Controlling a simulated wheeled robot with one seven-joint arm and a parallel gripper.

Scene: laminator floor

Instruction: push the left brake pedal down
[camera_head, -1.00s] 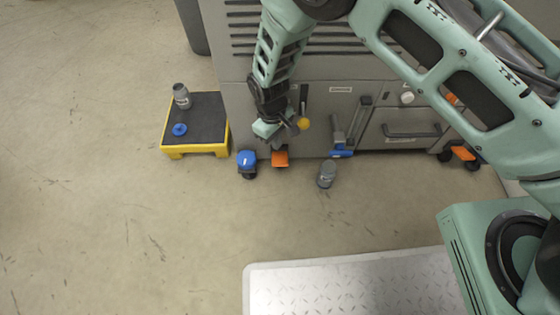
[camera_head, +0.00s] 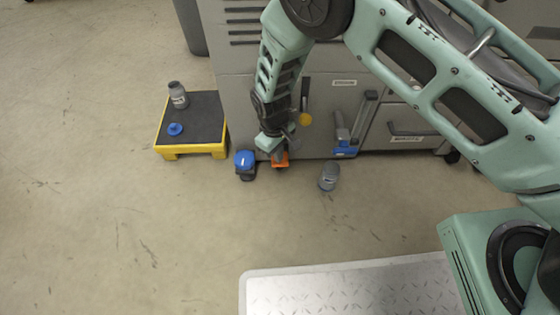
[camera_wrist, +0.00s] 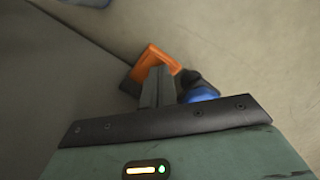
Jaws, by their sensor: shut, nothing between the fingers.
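The left brake pedal is an orange tab (camera_head: 281,163) low at the left end of the grey machine, close to the floor. My gripper (camera_head: 278,154) is shut and empty, pointing down at the pedal and covering part of it. In the wrist view the orange pedal (camera_wrist: 153,58) shows just beyond the shut fingertips (camera_wrist: 159,72), which overlap it. The fingers look very near or touching it; I cannot tell which. How far the pedal is tilted is not clear.
A blue-topped dark object (camera_head: 245,160) stands just left of the pedal. A grey canister (camera_head: 329,177) stands on the floor to the right. A yellow step stool (camera_head: 190,150) holds a bottle (camera_head: 178,95) and a blue disc (camera_head: 175,129). Open floor lies in front.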

